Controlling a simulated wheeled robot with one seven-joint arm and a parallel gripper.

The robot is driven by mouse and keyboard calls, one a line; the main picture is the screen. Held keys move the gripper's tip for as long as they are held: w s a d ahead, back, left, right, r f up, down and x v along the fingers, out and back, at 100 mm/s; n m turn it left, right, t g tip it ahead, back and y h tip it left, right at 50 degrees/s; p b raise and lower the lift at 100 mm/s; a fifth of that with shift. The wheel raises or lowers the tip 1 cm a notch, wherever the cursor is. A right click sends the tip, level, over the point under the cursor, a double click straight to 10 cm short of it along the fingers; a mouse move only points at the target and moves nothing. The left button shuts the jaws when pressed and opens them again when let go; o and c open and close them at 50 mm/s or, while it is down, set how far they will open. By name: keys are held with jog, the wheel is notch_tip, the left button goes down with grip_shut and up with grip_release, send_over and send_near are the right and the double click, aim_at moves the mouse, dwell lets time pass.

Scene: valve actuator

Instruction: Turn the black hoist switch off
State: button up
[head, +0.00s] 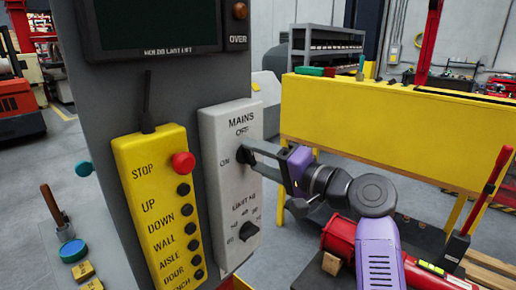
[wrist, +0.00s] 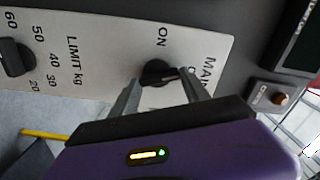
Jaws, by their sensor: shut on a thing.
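The black hoist switch (wrist: 157,72) is a round knob on a light grey panel (head: 222,125) lettered MAINS, with OFF above the knob and ON to its left in the head view. My gripper (head: 252,153) reaches in from the right, with its fingers at the knob. In the wrist view my gripper (wrist: 160,82) has one grey finger on each side of the knob and is shut on it. The fingers hide much of the knob in the head view. I cannot tell clearly which mark it points to.
A black LIMIT kg knob (head: 249,231) sits lower on the same panel. A yellow pendant (head: 155,205) with a red stop button (head: 183,163) hangs to the left. A dark screen (head: 150,22) is above. A yellow bench (head: 385,130) stands behind.

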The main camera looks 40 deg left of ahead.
jog(key=shift+w+m+p, duration=0.1)
jog(key=shift+m+p, duration=1.05)
jog(key=shift+m, duration=0.55)
jog(key=shift+f, duration=0.1)
jog(key=o, duration=1.4)
jog(key=d, duration=0.2)
jog(key=d+b, duration=0.1)
jog(key=d, duration=0.2)
jog(key=d+b, duration=0.1)
jog(key=d, duration=0.2)
jog(key=shift+s, duration=0.3)
jog(key=shift+a, duration=0.1)
